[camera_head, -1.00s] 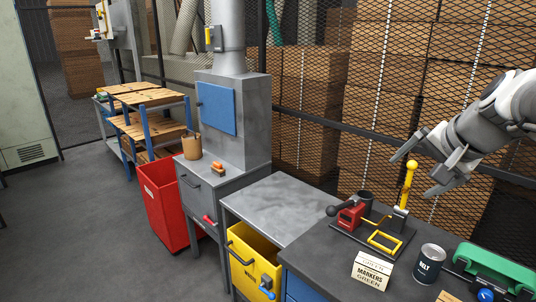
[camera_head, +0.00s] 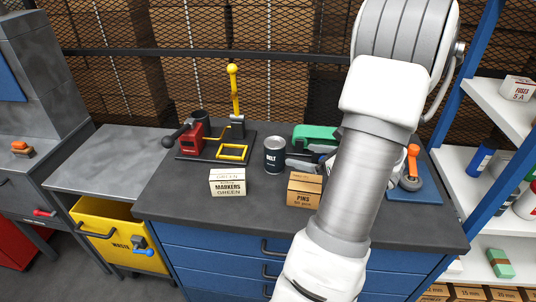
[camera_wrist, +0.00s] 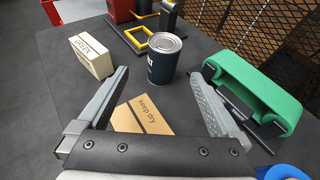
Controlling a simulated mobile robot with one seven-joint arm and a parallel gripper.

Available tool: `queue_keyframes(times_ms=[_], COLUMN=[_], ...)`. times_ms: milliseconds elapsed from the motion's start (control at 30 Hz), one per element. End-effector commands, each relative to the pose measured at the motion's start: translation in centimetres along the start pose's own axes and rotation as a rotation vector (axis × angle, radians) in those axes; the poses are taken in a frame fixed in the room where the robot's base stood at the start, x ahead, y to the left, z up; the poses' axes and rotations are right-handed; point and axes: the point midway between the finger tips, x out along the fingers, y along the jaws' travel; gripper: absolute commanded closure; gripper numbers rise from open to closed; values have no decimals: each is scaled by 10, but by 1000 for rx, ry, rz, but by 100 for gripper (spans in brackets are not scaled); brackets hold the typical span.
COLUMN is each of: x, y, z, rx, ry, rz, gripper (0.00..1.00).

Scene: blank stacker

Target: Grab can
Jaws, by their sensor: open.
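A dark can (camera_head: 275,155) with a white label and a silver lid stands upright on the dark workbench top (camera_head: 185,207). The can also shows in the wrist view (camera_wrist: 164,62), ahead of my gripper and between the lines of its fingers. My gripper (camera_wrist: 160,88) is open and empty, with its two fingers spread apart. In the head view my arm covers most of the gripper; a fingertip shows just right of the can.
A markers box (camera_head: 228,182) stands front-left of the can, and a pins box (camera_head: 304,189) front-right. A red and yellow lever tool (camera_head: 194,138) is behind left. A green device (camera_wrist: 252,84) is close right of my gripper. Shelves (camera_head: 505,111) stand at right.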

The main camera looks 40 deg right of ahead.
Motion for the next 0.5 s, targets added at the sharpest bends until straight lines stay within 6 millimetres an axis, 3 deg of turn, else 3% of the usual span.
queue_keyframes(times_ms=[167,500], x=[20,93], y=[-2,-3], z=[-4,-3], rx=[23,18], ry=[-7,-6], rz=[-10,-8], gripper=[0,0])
